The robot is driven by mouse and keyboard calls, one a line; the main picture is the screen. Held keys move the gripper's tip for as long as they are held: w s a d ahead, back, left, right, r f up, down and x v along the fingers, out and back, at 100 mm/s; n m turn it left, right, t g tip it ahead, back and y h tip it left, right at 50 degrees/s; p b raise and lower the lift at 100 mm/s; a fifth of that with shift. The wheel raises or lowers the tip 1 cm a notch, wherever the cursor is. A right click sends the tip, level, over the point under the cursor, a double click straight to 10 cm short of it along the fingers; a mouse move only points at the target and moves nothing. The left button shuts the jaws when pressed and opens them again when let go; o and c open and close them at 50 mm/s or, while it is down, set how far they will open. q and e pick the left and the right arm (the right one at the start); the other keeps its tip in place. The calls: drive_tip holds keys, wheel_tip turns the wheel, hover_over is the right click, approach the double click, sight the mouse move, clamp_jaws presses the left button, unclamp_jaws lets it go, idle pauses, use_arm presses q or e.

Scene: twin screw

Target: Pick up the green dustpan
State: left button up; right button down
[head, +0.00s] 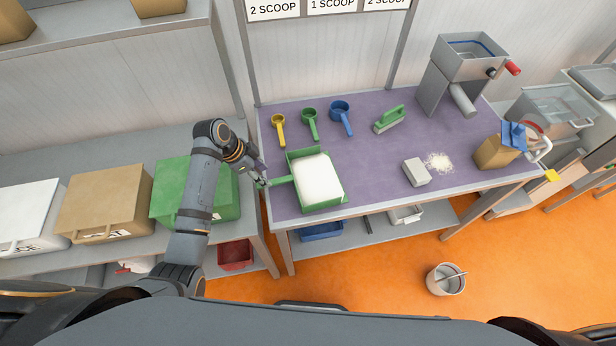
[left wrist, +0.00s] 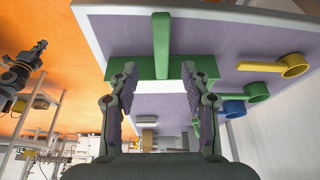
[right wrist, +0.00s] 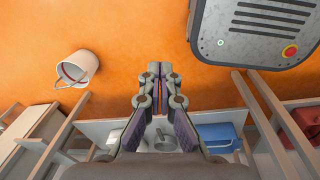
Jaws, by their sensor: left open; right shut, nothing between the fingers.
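The green dustpan (head: 345,195) lies on the purple-topped table (head: 385,160) near its left front corner. White material fills much of its pan, and its handle (head: 280,181) points left toward the table edge. My left gripper (head: 264,184) is at the handle's end, open. In the left wrist view the dustpan's handle (left wrist: 161,45) lies between and beyond the spread fingers of the left gripper (left wrist: 159,72), with no visible grip on it. My right gripper (right wrist: 160,70) is shut and empty, seen only in the right wrist view, over the orange floor.
Yellow (head: 278,128), green (head: 310,122) and blue (head: 342,115) scoops lie behind the dustpan. A green brush (head: 389,120), a grey block (head: 415,172) and spilled powder (head: 438,162) are to its right. A green bin (head: 175,188) stands left, close to my left arm. A bucket (head: 446,279) stands on the floor.

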sight(273, 182)
use_arm(q)
drive_tip(key=shift+w+x, duration=0.25)
drive_tip(key=shift+x, duration=1)
drive_tip(key=shift+p+x, duration=0.7)
drive_tip(key=shift+x, duration=0.05)
drive_tip(key=x, duration=0.2)
drive_tip(key=shift+s+d+f, duration=0.15)
drive_tip(key=shift+d+f, duration=0.05)
drive_tip(key=shift+f, duration=0.2)
drive_tip(key=shift+d+f, duration=0.1)
drive_tip(key=shift+f, duration=0.5)
use_arm(e)
drive_tip(key=w+r, duration=0.2)
drive_tip(key=shift+w+a+r, duration=0.1)
drive_tip(key=shift+w, duration=0.25)
use_arm(q)
drive_tip(key=shift+f, duration=0.1)
clamp_jaws()
